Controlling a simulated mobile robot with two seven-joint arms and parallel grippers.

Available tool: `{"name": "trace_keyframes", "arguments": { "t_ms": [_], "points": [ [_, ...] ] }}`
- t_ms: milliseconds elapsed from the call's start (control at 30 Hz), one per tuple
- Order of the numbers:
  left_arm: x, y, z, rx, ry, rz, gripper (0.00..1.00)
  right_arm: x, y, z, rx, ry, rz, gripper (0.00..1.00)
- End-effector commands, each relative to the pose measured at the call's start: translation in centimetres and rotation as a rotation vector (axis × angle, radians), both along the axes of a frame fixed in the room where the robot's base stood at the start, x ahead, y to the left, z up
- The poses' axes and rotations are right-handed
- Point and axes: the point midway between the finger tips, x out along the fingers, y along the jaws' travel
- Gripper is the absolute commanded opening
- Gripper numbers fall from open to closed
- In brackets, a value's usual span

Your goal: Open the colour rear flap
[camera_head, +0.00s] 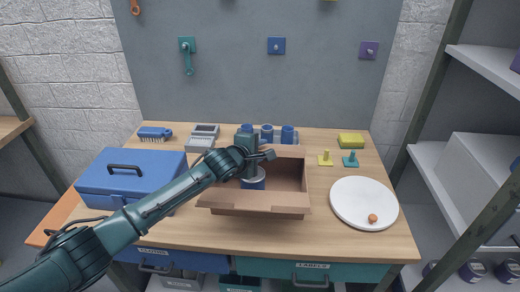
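A brown cardboard box (292,199) stands on the table, its top open enough to show the inside. Its front flap hangs outward toward me. At the rear, a lighter panel edge (291,150) shows beside my gripper; I cannot tell how far that flap is folded. A blue tin with a pale top (254,182) shows in the left part of the box. My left gripper (268,155) is at the box's rear edge, over or touching it. Its fingers are too small to tell open from shut. My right gripper is out of view.
A blue toolbox (128,182) stands left of the box. Several blue cylinders (267,133) stand behind it. A white round plate (352,210) with an orange ball (373,218) lies at the right. Yellow (325,158) and teal (350,159) pegged pieces stand behind the plate.

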Motion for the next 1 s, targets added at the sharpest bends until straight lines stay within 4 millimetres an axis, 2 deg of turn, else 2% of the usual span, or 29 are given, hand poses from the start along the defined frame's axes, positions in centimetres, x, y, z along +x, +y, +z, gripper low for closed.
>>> {"name": "trace_keyframes", "arguments": {
  "t_ms": [133,467,1000],
  "points": [
    [-0.01,-0.02,0.02,0.0,0.0,-0.001,0.26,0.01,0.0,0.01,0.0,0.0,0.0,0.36],
    [-0.03,-0.01,0.02,0.0,0.0,0.0,0.0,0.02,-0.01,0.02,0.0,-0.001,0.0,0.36],
    [-0.04,0.02,0.01,0.0,0.0,0.0,0.0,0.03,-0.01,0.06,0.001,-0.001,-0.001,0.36]
  ]
}}
